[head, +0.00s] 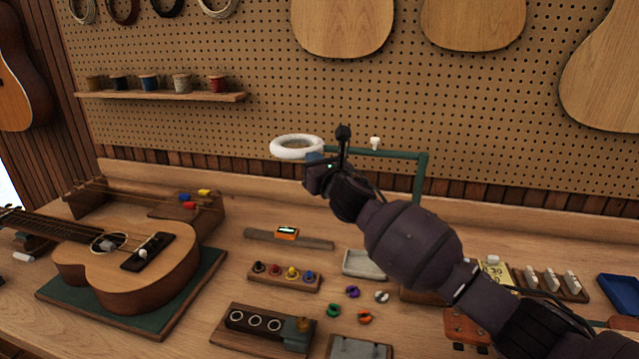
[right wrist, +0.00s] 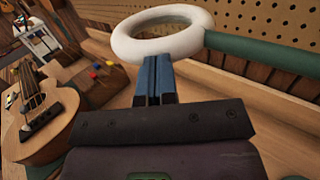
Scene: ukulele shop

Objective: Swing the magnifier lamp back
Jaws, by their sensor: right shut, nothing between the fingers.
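The magnifier lamp has a white ring head (head: 297,147) and a green arm (head: 392,153) on a green post (head: 419,180), in front of the pegboard. A small white knob (head: 375,142) stands on the arm. My right gripper (head: 312,168) is shut and empty, just by the right side of the ring in the head view. In the right wrist view the shut blue fingers (right wrist: 154,76) point at the near edge of the white ring (right wrist: 162,34), with the green arm (right wrist: 255,48) running off to the right. I cannot tell whether the fingertips touch the ring. My left gripper is not in view.
A ukulele (head: 150,235) lies on a green mat (head: 170,310) at the left of the bench. A peg strip (head: 290,286), several coloured knobs and a grey tray (head: 365,264) lie in the middle. A blue tray (head: 622,293) is at the right.

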